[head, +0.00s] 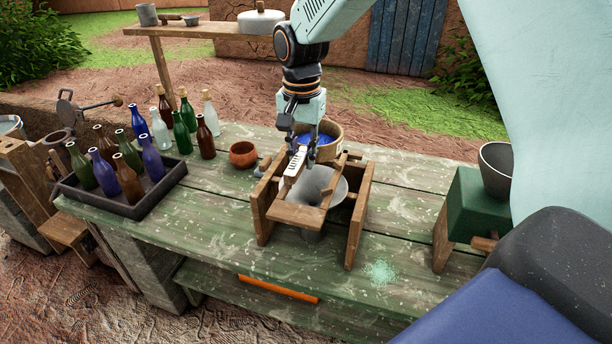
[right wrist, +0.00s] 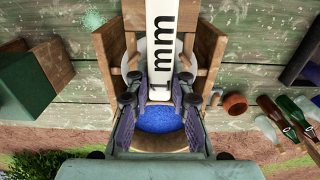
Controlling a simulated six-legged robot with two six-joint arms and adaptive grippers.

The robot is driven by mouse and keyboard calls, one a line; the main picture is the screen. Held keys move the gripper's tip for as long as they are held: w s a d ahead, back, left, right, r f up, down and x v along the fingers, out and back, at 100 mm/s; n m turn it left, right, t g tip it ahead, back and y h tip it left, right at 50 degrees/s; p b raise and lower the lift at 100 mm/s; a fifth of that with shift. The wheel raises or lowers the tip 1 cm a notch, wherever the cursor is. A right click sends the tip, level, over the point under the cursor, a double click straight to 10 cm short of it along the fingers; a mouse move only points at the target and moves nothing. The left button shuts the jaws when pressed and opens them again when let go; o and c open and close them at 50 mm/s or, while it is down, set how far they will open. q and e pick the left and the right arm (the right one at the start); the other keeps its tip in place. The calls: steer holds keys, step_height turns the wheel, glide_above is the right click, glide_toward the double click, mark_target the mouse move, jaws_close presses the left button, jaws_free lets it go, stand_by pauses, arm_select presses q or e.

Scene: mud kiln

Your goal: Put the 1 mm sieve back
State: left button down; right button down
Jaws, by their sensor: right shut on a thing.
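My right gripper (head: 299,138) points down over a wooden stand (head: 357,222) on the green bench. It is shut on the white bar marked "1 mm" of the 1 mm sieve (head: 293,166). In the right wrist view, the bar (right wrist: 161,45) runs between the fingers (right wrist: 159,100). A grey metal funnel (head: 341,190) sits between the stand's side boards, under the bar. How much of the woodwork there belongs to the sieve, and whether the sieve touches the stand, I cannot tell. My left gripper is not in view.
A round wooden-rimmed tub with blue contents (head: 326,135) stands just behind the stand. A green mill (head: 475,208) stands right. Pale green grains (head: 380,272) lie in front.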

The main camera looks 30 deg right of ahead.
step_height(320, 180, down, 5)
steer(key=shift+r, duration=0.2)
steer(key=f, duration=0.3)
steer(key=shift+s+d+f+p, duration=0.1)
steer(key=shift+s+f+p, duration=0.1)
steer(key=shift+s+p, duration=0.1)
steer(key=c, duration=1.5)
jaws_free()
steer(key=shift+w+f, duration=0.1)
steer(key=shift+w, duration=0.05)
steer(key=shift+c, duration=0.2)
steer(key=o, duration=0.4)
steer(key=shift+w+a+f, duration=0.1)
steer(key=shift+w+a, duration=0.1)
steer(key=shift+w, duration=0.1)
steer(key=shift+c, duration=0.2)
step_height(320, 180, up, 5)
steer(key=shift+r+b, duration=0.2)
steer(key=shift+b, duration=0.1)
steer(key=r, duration=0.6)
steer(key=shift+s+r, duration=0.25)
steer(key=shift+s, duration=0.1)
steer(key=shift+w+r, duration=0.1)
steer(key=shift+r, duration=0.05)
steer(key=shift+w, duration=0.2)
steer(key=shift+s+d, duration=0.1)
steer(key=shift+s, duration=0.15)
